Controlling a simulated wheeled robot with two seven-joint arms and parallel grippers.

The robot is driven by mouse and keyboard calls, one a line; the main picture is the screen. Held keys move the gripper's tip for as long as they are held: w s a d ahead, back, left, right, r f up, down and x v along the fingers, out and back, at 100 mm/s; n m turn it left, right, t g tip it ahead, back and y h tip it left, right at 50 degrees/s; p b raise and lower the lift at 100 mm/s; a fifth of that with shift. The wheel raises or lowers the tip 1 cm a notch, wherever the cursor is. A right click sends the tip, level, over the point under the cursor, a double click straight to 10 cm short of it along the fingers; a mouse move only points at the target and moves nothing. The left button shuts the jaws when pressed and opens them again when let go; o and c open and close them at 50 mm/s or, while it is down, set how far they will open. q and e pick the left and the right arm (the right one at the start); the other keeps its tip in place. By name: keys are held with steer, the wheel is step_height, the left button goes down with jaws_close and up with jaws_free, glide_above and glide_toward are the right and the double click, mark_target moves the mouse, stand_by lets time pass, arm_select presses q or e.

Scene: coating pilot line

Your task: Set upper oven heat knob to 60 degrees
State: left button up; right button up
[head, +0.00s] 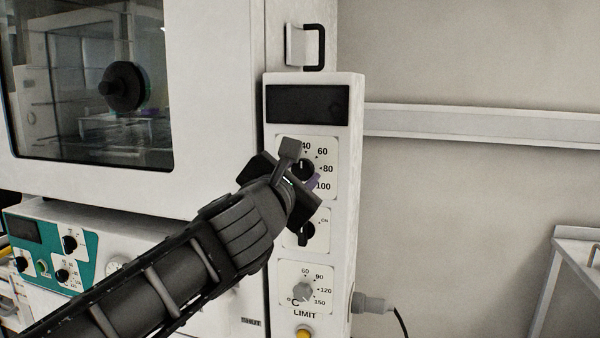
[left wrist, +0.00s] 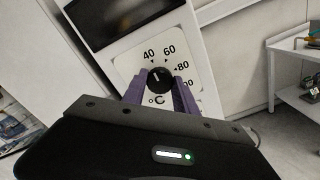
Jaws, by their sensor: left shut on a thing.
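The upper heat knob (head: 303,169) is a round black knob on a white dial plate marked 40, 60, 80 and 100. It also shows in the left wrist view (left wrist: 160,79). My left gripper (head: 303,178) reaches in from the lower left and is shut on this knob. In the left wrist view its two purple fingers (left wrist: 160,92) stand on either side of the knob. A small white mark on the knob points up, seemingly near 40; its exact setting is hard to read. The gripper hides the left part of the dial. My right gripper is not in view.
Below are a black switch knob (head: 305,235), a grey LIMIT knob (head: 303,291) and a yellow button (head: 303,333). A dark display (head: 307,104) is above. The oven door (head: 215,100) is left. A plug (head: 370,304) juts right; a table (head: 580,245) stands farther right.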

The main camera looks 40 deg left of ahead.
arm_select(q)
jaws_close()
steer(key=shift+m+p, duration=0.3)
steer(key=m+p, duration=0.2)
steer(key=m, duration=0.1)
steer(key=shift+r+p, duration=0.1)
steer(key=shift+p, duration=0.2)
steer(key=m+p, duration=0.2)
steer(key=m, duration=0.1)
steer(key=shift+f+m+p, duration=0.2)
steer(key=shift+m+p, duration=0.4)
steer(key=shift+m, duration=0.6)
